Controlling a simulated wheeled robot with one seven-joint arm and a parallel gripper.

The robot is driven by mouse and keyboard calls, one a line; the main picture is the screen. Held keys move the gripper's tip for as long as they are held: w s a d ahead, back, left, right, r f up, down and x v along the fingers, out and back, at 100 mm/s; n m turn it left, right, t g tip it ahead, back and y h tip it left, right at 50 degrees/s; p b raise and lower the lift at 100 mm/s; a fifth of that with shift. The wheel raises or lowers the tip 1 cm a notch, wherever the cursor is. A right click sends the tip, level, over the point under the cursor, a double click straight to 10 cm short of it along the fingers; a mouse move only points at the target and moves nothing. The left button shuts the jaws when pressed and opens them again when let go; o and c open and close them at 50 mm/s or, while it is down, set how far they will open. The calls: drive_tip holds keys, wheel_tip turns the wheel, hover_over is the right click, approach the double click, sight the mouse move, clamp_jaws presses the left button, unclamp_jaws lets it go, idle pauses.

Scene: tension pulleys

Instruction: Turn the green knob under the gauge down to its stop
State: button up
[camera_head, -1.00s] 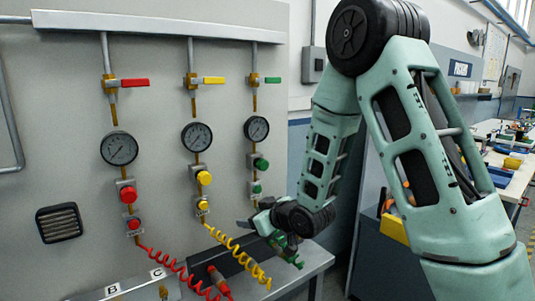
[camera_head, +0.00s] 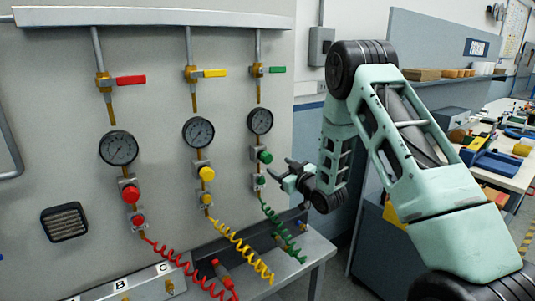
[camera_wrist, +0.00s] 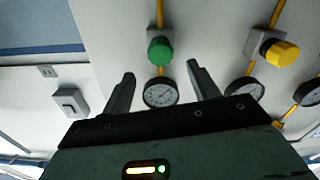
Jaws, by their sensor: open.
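The green knob (camera_head: 265,156) sits on a grey block under the right-hand gauge (camera_head: 260,121) on the wall panel. In the wrist view the green knob (camera_wrist: 160,50) shows just beyond and between the fingertips, with the gauge (camera_wrist: 160,93) between the fingers; the view looks inverted. My gripper (camera_head: 281,171) is right of the knob and slightly lower in the head view. Its two fingers (camera_wrist: 160,72) are spread and empty, apart from the knob. A lower green fitting (camera_head: 260,181) shows close left of the gripper.
Yellow (camera_head: 206,173) and red (camera_head: 131,194) knobs sit under their own gauges to the left. Coiled red, yellow (camera_head: 240,248) and green (camera_head: 283,232) hoses hang below. A grey shelf (camera_head: 312,252) juts out beneath the gripper.

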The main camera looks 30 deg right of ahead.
sight(269, 160)
drive_tip(key=w+p, duration=0.1)
drive_tip(key=w, duration=0.3)
drive_tip(key=w+p, duration=0.2)
drive_tip(key=w, duration=0.2)
drive_tip(key=shift+w+a, duration=0.2)
drive_tip(key=shift+w, duration=0.1)
drive_tip(key=shift+f, duration=0.1)
drive_tip(key=c, duration=1)
